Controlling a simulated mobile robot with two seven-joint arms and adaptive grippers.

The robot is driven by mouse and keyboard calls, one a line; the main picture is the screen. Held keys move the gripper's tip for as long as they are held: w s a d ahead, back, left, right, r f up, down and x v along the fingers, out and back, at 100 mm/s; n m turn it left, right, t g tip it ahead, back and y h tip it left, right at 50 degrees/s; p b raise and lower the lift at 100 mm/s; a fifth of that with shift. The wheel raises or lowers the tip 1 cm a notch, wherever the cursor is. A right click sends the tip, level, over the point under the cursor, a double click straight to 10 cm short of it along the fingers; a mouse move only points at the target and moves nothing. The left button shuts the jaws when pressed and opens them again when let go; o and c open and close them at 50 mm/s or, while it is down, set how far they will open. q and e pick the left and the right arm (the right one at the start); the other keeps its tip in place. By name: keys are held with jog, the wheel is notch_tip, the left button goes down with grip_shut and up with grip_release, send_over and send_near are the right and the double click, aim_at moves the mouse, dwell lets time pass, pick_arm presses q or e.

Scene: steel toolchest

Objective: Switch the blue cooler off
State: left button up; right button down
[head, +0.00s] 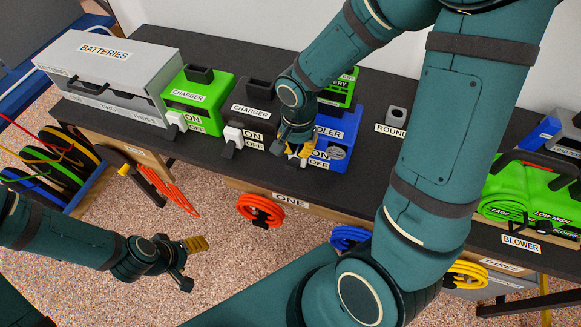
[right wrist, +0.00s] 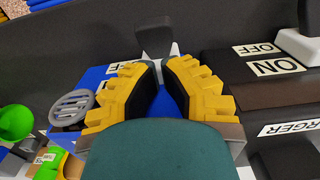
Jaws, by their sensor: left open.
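The blue cooler (head: 341,142) stands on the dark bench in the head view, partly behind my right arm, with ON and OFF labels on its front. My right gripper (head: 299,151) is at the cooler's left front, beside those labels. In the right wrist view, the blue body (right wrist: 98,78) lies left of my yellow fingers (right wrist: 160,64). The fingertips are close together with a narrow gap. A dark grey lever (right wrist: 155,38) shows just beyond them; I cannot tell its position or whether they touch it. My left gripper (head: 196,244) is open and empty over the floor.
The black charger (head: 254,108) is close left of the cooler, with its own ON and OFF labels. Further left are a green charger (head: 196,95) and the batteries box (head: 105,70). A blower (head: 530,195) stands at the right. An orange cable coil (head: 260,210) hangs at the bench front.

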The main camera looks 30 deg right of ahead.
jog(key=shift+f+b, duration=0.3)
jog(key=shift+b, duration=0.05)
jog(key=shift+r, duration=0.15)
jog(key=shift+r+p, duration=2.5)
jog(key=shift+r, duration=0.9)
